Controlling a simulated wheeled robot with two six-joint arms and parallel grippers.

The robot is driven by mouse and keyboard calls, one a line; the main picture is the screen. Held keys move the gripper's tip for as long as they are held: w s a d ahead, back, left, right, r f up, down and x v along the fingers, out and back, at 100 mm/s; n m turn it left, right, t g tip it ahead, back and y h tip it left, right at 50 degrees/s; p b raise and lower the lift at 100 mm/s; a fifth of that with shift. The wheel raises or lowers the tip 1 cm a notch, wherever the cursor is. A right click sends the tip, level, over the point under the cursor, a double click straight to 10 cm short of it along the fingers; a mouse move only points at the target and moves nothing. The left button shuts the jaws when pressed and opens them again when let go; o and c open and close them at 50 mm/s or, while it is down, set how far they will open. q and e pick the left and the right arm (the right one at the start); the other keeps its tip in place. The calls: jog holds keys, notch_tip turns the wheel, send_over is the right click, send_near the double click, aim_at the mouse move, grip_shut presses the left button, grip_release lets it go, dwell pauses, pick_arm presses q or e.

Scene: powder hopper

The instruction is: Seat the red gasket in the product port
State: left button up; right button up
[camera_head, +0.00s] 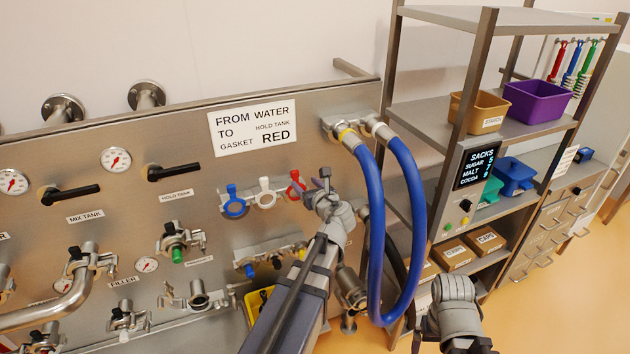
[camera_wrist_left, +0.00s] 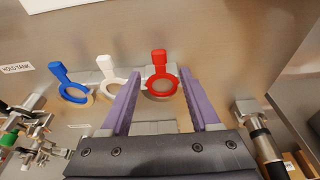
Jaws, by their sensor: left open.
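The red gasket (camera_head: 296,184), a ring with a tab, hangs on a rack on the steel panel, right of a white and a blue gasket. In the left wrist view the red gasket (camera_wrist_left: 159,56) shows between the purple fingers of my left gripper (camera_wrist_left: 160,80), which is open and empty. In the head view the left gripper (camera_head: 324,184) is just right of the red gasket. Part of my right arm shows at lower right, but its jaws cannot be made out.
A sign (camera_head: 252,127) reads "FROM WATER TO HOLD TANK GASKET RED". The white gasket (camera_head: 267,194) and blue gasket (camera_head: 233,203) hang close by. A shelf rack (camera_head: 428,112) with bins stands at right.

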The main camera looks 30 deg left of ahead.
aim_at(296, 175)
pick_arm(q)
jog(key=shift+b+x, duration=1.2)
jog(key=shift+x, duration=3.75)
jog(key=shift+s+a, duration=0.1)
jog(key=shift+c, duration=0.4)
grip_shut()
